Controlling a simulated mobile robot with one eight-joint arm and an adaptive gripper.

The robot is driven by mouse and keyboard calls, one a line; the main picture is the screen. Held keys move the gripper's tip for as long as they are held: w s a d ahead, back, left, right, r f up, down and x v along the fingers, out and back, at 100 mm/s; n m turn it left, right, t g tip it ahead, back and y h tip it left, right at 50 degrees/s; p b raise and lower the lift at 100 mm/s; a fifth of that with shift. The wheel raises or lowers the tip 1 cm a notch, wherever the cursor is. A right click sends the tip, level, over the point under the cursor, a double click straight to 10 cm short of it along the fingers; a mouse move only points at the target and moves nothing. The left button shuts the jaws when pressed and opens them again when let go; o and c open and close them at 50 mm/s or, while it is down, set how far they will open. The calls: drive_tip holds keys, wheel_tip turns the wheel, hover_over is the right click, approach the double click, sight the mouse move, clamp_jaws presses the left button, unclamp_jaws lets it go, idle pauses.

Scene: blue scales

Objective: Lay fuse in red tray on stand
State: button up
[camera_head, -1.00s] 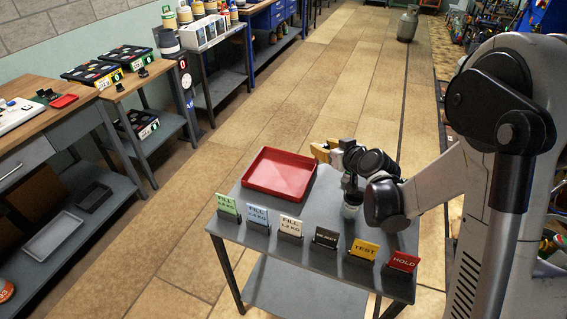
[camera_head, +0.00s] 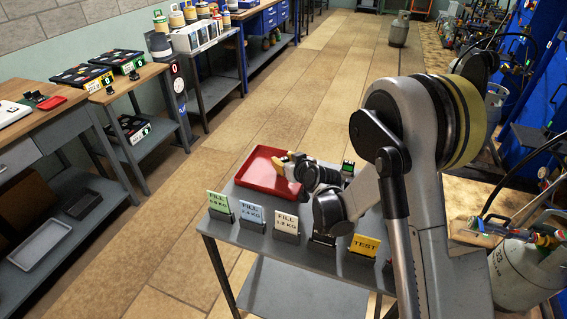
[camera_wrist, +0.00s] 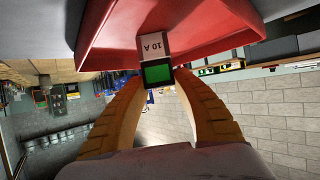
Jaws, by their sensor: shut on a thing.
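My gripper (camera_head: 285,165), with yellow fingers, is at the right side of the red tray (camera_head: 254,184) in the head view. The tray lies on the grey stand (camera_head: 252,238). In the wrist view my gripper (camera_wrist: 158,80) is shut on the fuse (camera_wrist: 156,46), a small block with a green end and a pale "10 A" label. The red tray (camera_wrist: 108,42) shows close behind and around the fuse there. I cannot tell whether the fuse touches the tray floor. In the head view the fuse is not clear, hidden at the fingers.
Label cards stand along the stand's front edge, among them a green FILL card (camera_head: 219,203) and a yellow TEST card (camera_head: 365,246). My arm hides the stand's right part. A workbench (camera_head: 60,125) is at left. A gas cylinder (camera_head: 522,272) stands at right.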

drive_tip(key=shift+r, duration=0.15)
drive_tip(key=o, duration=1.1)
drive_tip(key=shift+s+d+r, duration=0.2)
drive_tip(key=shift+s, duration=0.15)
drive_tip(key=p+v, duration=0.2)
drive_tip(key=v, duration=0.9)
drive_tip(key=shift+s+d+r+p, duration=0.1)
drive_tip(key=shift+s+p, duration=0.05)
drive_tip(key=shift+p, duration=0.25)
